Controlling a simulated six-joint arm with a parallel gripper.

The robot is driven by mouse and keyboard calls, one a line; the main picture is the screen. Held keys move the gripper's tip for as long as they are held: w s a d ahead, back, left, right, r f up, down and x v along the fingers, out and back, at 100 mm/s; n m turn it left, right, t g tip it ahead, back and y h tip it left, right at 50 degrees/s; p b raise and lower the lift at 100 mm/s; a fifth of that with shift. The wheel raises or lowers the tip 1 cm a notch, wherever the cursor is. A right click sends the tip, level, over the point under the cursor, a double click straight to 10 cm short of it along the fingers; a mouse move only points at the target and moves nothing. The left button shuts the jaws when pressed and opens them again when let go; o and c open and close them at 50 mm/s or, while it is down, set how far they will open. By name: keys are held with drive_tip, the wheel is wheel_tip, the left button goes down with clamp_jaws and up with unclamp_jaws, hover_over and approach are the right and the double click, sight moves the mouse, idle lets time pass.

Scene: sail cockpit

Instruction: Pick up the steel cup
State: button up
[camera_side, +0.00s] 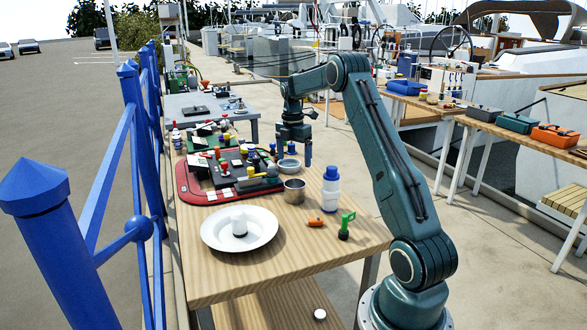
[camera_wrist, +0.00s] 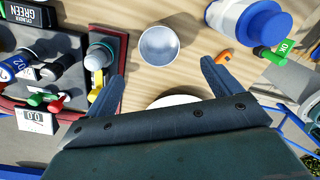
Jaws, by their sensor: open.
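The steel cup (camera_side: 294,190) stands upright on the wooden table, between the red-edged panel tray and the blue-and-white bottle. In the wrist view the cup (camera_wrist: 159,46) shows from above as a round, empty grey rim. It lies ahead of my fingertips and between their lines. My gripper (camera_side: 292,154) hangs fingers-down above the table, over the area behind the cup in the side view. In the wrist view my gripper (camera_wrist: 160,78) has its two fingers wide apart with nothing between them. The cup is not touched.
A white plate (camera_side: 218,240) with a white object lies in front. An orange item (camera_side: 315,223) and a green tag (camera_side: 346,226) are nearby.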

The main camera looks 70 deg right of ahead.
hover_over(295, 186)
drive_tip(key=s+a, duration=0.1)
drive_tip(key=a, duration=0.2)
wheel_tip(295, 186, down, 7)
drive_tip(key=shift+a+r, duration=0.1)
drive_tip(key=shift+r, duration=0.1)
drive_tip(key=shift+s+f, duration=0.1)
drive_tip(key=shift+f, duration=2.5)
drive_tip(key=c, duration=1.3)
drive_tip(key=shift+r, duration=0.15)
wheel_tip(295, 186, up, 20)
